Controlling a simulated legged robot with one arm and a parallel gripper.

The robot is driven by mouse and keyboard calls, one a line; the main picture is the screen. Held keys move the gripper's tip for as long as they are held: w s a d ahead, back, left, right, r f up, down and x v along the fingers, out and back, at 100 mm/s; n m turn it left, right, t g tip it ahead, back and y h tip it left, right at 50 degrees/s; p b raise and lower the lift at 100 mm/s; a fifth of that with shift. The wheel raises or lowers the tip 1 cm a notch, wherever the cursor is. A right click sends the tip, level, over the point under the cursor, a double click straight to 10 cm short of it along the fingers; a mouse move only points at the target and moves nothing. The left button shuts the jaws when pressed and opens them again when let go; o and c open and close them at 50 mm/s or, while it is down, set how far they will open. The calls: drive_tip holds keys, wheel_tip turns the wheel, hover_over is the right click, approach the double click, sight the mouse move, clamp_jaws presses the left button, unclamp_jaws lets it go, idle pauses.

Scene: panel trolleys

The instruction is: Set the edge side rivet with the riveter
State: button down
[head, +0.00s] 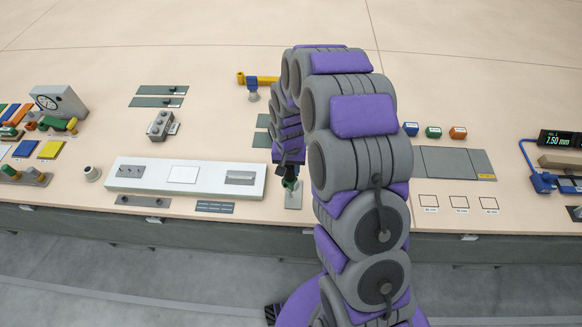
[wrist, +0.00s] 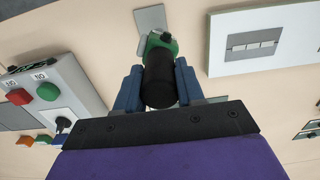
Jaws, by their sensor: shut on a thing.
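My gripper (wrist: 158,82) has its two blue fingers shut on the black handle of a green-headed tool (wrist: 159,45). I cannot tell for sure that this tool is the riveter. In the head view, the tool (head: 291,184) is low over a small grey plate (head: 294,202) near the table's front edge. The plate also shows in the wrist view (wrist: 150,18); whether the tool touches it is unclear. A long white block (head: 215,190) with inset plates lies just left of my gripper. I cannot make out the edge side rivet.
A yellow-and-blue tool (head: 262,80) stands farther back. A small grey fixture (head: 162,126) is behind the white block. A box with red and green buttons (wrist: 48,91) is at the left of the wrist view. Grey panels (head: 447,162) lie right of my arm. The back of the table is clear.

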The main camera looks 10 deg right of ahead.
drive_tip(key=shift+a, duration=0.7)
drive_tip(key=shift+d, duration=1.45)
drive_tip(key=shift+a+f, duration=0.45)
drive_tip(key=shift+d+f, duration=0.3)
drive_tip(key=shift+f, duration=0.15)
drive_tip(key=shift+a+f, duration=0.15)
drive_tip(key=shift+f, duration=0.1)
idle(0.6)
drive_tip(key=shift+r, duration=0.1)
drive_tip(key=shift+r+p, duration=0.35)
drive_tip(key=shift+r, duration=0.2)
drive_tip(key=shift+r+p, duration=0.5)
drive_tip(key=shift+r, duration=0.9)
